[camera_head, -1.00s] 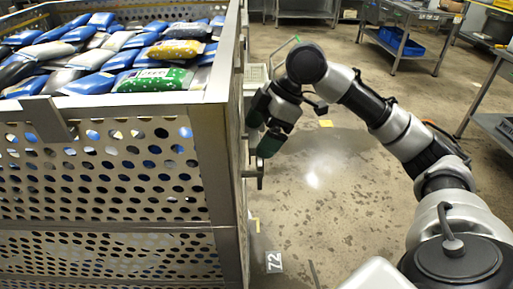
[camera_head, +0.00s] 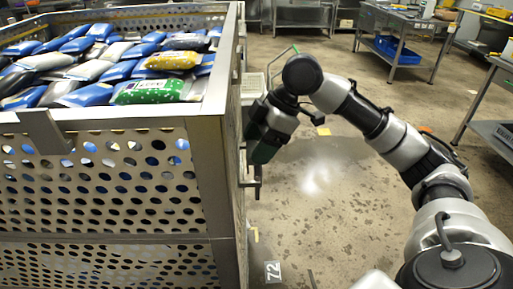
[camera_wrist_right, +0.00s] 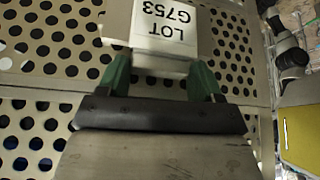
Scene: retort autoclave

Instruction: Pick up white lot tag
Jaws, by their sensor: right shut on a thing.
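The white lot tag (camera_wrist_right: 163,24), printed "LOT G753", shows upside down at the top of the right wrist view. It sits in front of the perforated side of the metal basket (camera_head: 100,190). My right gripper (camera_wrist_right: 160,66) is shut on the tag, with a green finger at each side of its near edge. In the head view my right gripper (camera_head: 262,148) is beside the basket's right side, and the tag is hidden there. I cannot tell whether the tag still touches the basket. My left gripper is not in view.
The basket is full of blue, white, yellow and green pouches (camera_head: 148,91). Open wet floor (camera_head: 330,200) lies right of it, with a "72" floor mark (camera_head: 272,272). Metal tables (camera_head: 405,40) stand at the back right. A yellow-green surface (camera_wrist_right: 300,135) shows at right in the wrist view.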

